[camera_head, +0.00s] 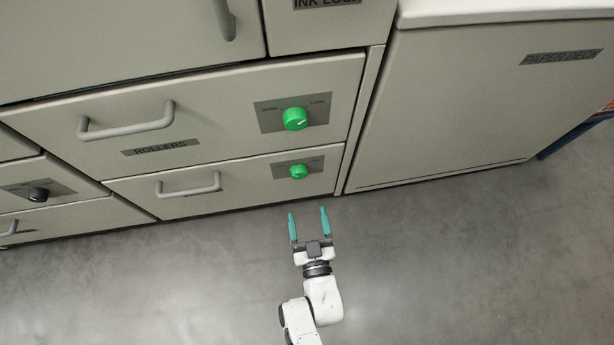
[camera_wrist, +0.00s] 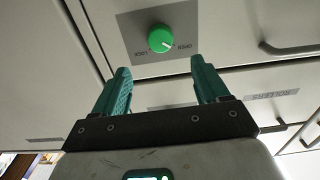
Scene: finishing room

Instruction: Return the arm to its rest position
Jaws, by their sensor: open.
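My gripper (camera_head: 308,223) has two teal fingers that stand apart with nothing between them. In the head view it is above the grey floor, in front of the lower drawer and its green knob (camera_head: 299,171). My white arm reaches up from the bottom of the picture. In the wrist view my gripper (camera_wrist: 161,84) is open and empty, and a green knob (camera_wrist: 161,38) on a grey plate shows beyond the fingertips, apart from them.
A grey cabinet holds the ROLLERS drawer (camera_head: 200,120) with a bar handle (camera_head: 126,125) and an upper green knob (camera_head: 295,118). A dark knob (camera_head: 39,194) is at the left. The PAPER DECK cabinet (camera_head: 450,110) stands right. The floor (camera_head: 450,260) is clear.

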